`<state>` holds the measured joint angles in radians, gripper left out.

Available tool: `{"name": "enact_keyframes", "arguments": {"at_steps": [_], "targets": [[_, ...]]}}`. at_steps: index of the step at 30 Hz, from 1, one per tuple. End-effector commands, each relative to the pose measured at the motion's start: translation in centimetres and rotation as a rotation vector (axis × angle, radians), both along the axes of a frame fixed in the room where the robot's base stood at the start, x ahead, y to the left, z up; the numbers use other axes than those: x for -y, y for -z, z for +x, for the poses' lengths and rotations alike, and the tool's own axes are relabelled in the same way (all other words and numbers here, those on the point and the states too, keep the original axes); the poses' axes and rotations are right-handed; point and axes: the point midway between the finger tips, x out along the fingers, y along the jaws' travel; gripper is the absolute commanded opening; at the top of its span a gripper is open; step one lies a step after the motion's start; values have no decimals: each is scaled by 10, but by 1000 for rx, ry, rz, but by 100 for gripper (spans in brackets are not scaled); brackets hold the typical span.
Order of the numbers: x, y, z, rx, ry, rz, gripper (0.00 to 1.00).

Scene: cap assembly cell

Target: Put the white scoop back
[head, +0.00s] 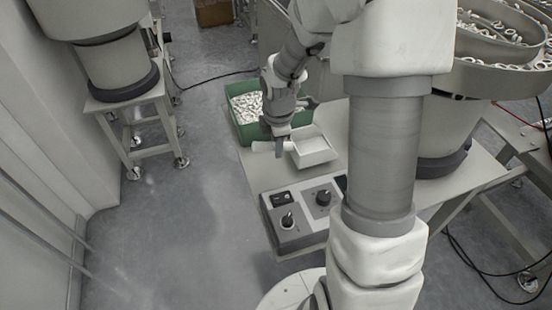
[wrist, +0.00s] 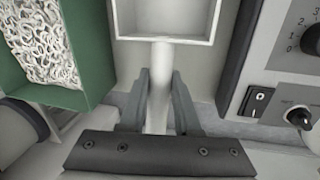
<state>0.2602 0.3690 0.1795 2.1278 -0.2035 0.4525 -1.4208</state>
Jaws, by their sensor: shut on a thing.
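The white scoop (head: 313,147) has a square open pan and a round handle. In the head view it is over the small table, between the green crate and the control box. My gripper (head: 279,147) is shut on its handle. In the wrist view my gripper's fingers (wrist: 159,100) stand on both sides of the handle, and the scoop's pan (wrist: 166,20) shows empty at the top edge. I cannot tell whether the scoop touches the table.
A green crate (head: 245,135) of white ring-shaped parts stands at the table's far left. A control box (head: 301,213) with knobs and a switch is at the near side. A feeder bowl (head: 490,75) with rings stands at the right. Some bare tabletop (head: 262,176) lies left of the scoop.

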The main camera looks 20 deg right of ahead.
Motion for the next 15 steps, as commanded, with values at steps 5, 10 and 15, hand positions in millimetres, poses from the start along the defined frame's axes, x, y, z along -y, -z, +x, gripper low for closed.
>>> {"name": "enact_keyframes", "arguments": {"at_steps": [5,10,15], "targets": [[-3,11,1,0,1,-1,0],[-3,37,1,-1,0,-1,0],[-3,42,2,2,0,-1,0]]}}
